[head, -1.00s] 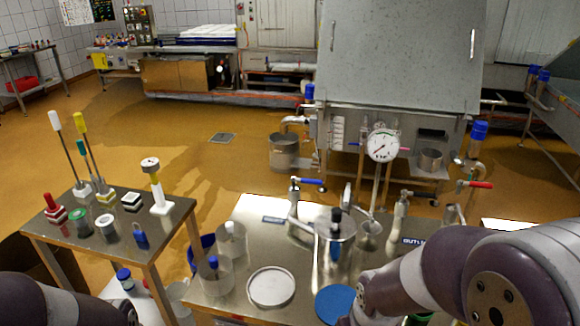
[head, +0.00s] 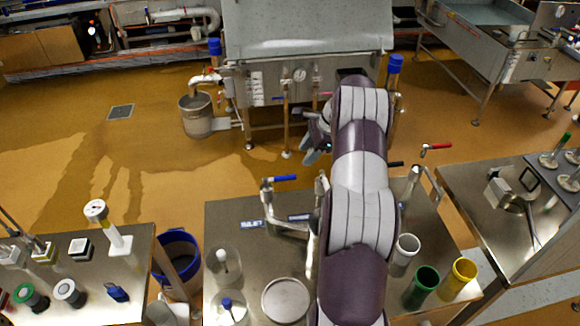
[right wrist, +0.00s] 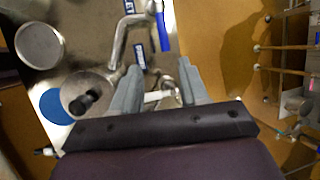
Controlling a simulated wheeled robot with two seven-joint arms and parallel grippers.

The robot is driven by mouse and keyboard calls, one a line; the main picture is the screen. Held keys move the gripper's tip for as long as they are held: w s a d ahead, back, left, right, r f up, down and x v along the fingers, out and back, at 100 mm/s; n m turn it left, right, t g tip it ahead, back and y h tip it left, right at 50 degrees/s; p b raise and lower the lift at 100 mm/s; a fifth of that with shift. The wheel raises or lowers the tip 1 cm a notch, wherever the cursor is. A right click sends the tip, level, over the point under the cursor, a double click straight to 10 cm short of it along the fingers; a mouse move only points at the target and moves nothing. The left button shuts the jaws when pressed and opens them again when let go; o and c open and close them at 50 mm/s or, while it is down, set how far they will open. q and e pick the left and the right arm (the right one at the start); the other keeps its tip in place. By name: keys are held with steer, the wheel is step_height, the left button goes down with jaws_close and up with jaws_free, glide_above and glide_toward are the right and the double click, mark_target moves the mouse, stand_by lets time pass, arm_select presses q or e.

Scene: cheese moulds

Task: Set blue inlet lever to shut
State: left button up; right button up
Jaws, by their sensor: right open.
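The blue inlet lever (head: 284,178) sits on top of a steel pipe at the back left of the steel table, its handle pointing right. A label (head: 251,224) lies on the table below it. In the right wrist view, the blue lever (right wrist: 164,30) shows beyond my fingertips, near the top. My right gripper (head: 312,140) is above and to the right of the lever in the head view, apart from it. It is open and empty; its two grey fingers (right wrist: 158,80) are spread in the right wrist view. My left gripper is out of view.
My right arm covers the table's middle. A red lever (head: 437,147) stands at the right. Grey, green (head: 422,288) and yellow (head: 458,279) cups stand at the front right. The floor behind the table is open.

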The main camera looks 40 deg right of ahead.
steer(key=b, duration=0.3)
glide_toward(289, 177)
steer(key=w+a+f, duration=0.1)
steer(key=p+x, duration=0.1)
steer(key=x, duration=0.5)
steer(key=shift+f, duration=0.15)
steer(key=shift+w+a+f+p, duration=0.1)
steer(key=shift+w+f+p, duration=0.2)
steer(key=shift+f, duration=0.05)
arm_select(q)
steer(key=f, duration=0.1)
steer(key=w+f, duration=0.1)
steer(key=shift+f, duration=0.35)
arm_select(e)
steer(key=shift+s, duration=0.1)
jaws_close()
